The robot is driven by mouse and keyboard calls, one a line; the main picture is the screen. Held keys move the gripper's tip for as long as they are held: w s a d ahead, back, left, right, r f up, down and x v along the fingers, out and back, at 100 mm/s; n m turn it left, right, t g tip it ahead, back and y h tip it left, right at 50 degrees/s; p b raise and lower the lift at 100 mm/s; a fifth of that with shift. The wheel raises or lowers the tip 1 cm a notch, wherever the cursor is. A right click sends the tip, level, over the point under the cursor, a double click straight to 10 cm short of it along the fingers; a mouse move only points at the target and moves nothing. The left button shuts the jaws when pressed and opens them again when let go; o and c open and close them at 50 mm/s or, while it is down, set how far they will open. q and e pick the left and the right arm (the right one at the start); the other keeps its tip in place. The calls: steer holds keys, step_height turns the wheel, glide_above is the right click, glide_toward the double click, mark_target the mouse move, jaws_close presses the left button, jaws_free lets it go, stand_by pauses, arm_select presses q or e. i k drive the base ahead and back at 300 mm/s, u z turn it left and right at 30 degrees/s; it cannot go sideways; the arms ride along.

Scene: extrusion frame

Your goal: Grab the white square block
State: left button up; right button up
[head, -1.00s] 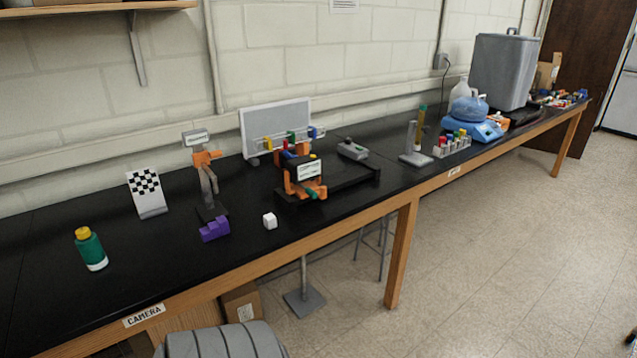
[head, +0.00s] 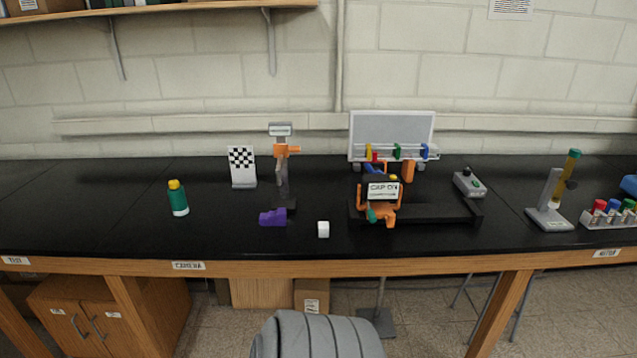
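The white square block (head: 323,229) is a small white cube on the black bench top, close to the front edge and near the middle of the head view. A purple stepped block (head: 273,217) lies to its left, and an orange device with a "CAP ON" sign (head: 383,200) stands to its right on a black base. The block is in the open and nothing touches it. Neither of my grippers shows in the head view.
The black bench (head: 120,230) has a wooden front edge. A green bottle with a yellow cap (head: 177,198), a checkered card (head: 243,167), a camera stand (head: 282,165) and a tube rack (head: 610,215) stand on it.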

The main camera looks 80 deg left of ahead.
mark_target(324, 226)
steer(key=u, duration=0.7)
steer(key=i, duration=0.8)
steer(key=u, duration=0.85)
